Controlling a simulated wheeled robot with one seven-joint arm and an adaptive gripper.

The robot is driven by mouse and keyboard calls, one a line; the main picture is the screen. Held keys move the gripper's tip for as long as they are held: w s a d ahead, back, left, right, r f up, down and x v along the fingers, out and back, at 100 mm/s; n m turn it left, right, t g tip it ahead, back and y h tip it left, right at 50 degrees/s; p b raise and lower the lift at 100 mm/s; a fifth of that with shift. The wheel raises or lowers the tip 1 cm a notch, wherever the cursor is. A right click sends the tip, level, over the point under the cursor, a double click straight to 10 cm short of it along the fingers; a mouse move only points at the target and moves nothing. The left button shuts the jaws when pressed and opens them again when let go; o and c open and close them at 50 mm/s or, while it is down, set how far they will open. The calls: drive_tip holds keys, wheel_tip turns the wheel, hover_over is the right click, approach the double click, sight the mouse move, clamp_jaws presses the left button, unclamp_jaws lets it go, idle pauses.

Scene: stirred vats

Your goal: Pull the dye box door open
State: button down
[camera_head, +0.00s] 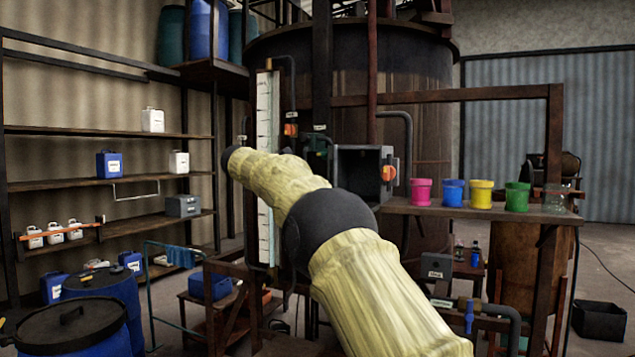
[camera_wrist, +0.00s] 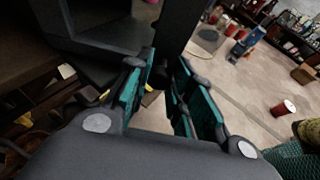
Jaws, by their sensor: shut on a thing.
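The dye box (camera_head: 345,165) is a grey box at the right end of my arm's far part in the head view, above the shelf. Its front shows a dark square recess, and a grey part with an orange knob (camera_head: 388,173) is at its right side. In the wrist view, a grey box frame (camera_wrist: 95,45) fills the upper left. My gripper (camera_wrist: 166,60), with teal pads, is shut on a dark upright bar (camera_wrist: 178,28), which looks like the door's edge or handle.
A shelf (camera_head: 470,212) to the right of the box holds several coloured cups and a clear jar. A large vat (camera_head: 420,70) stands behind, and pipes run close by. A red can (camera_wrist: 284,108) stands on the floor in the wrist view. Blue drums (camera_head: 105,300) stand lower left.

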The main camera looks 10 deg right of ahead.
drive_tip(key=a+g+p, duration=0.1)
drive_tip(key=p, duration=0.3)
drive_tip(key=w+r+m+g+p, duration=0.1)
drive_tip(key=p, duration=0.3)
drive_tip(key=shift+a+m, duration=0.3)
drive_tip(key=shift+a, duration=0.1)
drive_tip(key=shift+w+a+f+m+p, duration=0.2)
drive_tip(key=shift+a+f+m+p, duration=0.1)
drive_tip(key=shift+p, duration=0.9)
drive_tip(key=shift+d, duration=0.1)
drive_tip(key=c, duration=1.5)
unclamp_jaws()
drive_tip(key=shift+f, duration=0.2)
drive_tip(key=shift+f+b, duration=0.15)
drive_tip(key=shift+b, duration=0.55)
drive_tip(key=shift+s+d+b, duration=0.2)
drive_tip(key=shift+d+b, duration=0.1)
drive_tip(key=shift+b, duration=0.9)
